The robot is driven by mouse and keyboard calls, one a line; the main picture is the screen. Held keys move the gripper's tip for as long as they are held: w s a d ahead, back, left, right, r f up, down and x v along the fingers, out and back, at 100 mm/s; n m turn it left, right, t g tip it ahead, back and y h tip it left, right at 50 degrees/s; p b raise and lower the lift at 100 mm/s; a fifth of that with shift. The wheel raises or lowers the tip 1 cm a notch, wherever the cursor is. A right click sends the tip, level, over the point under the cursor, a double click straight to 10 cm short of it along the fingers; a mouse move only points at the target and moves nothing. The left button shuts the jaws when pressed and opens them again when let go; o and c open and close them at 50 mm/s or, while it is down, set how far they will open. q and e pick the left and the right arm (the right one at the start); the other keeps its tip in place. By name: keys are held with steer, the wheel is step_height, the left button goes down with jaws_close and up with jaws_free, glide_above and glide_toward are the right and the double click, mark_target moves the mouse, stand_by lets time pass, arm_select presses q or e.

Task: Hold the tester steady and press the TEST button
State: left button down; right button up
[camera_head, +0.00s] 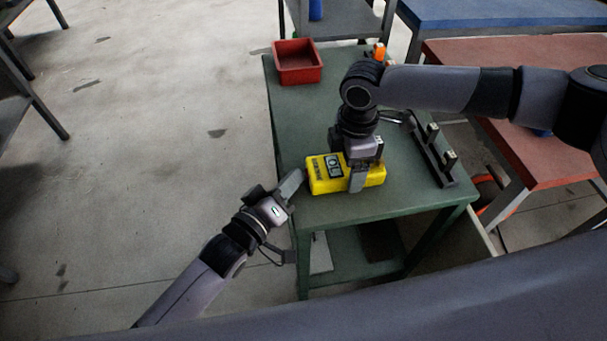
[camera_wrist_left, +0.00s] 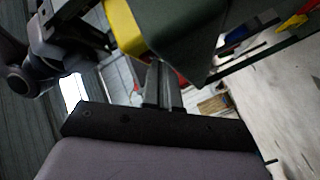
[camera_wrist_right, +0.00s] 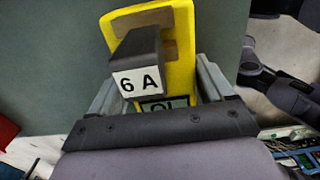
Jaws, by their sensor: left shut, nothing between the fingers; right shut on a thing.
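The yellow tester (camera_head: 316,181) lies near the front left edge of the green table (camera_head: 295,125). Its dark panel faces up; I cannot make out the TEST button. My right gripper (camera_head: 357,182) reaches down from above and is shut on the tester, a finger on each side. In the right wrist view, the tester (camera_wrist_right: 181,70) carries a dark block (camera_wrist_right: 138,58) labelled "6 A"; a display reading "OL" is partly hidden below it. My left gripper (camera_head: 299,178) is shut and empty, close to the tester's left end. The left wrist view shows its fingers (camera_wrist_left: 162,85) together below the tester's yellow corner (camera_wrist_left: 124,27).
A red bin (camera_head: 297,62) stands at the table's far left corner. A dark rack (camera_head: 432,160) with upright posts runs along the right side. A small orange item (camera_head: 379,52) sits at the back. The table between bin and tester is clear.

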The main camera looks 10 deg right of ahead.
steer(key=shift+a, duration=0.15)
arm_select(q)
steer(key=shift+a, duration=0.9)
steer(key=a, duration=0.5)
stand_by(1.8)
arm_select(e)
steer(key=o, duration=1.2)
steer(key=shift+c, duration=0.2)
steer(key=shift+r, duration=0.1)
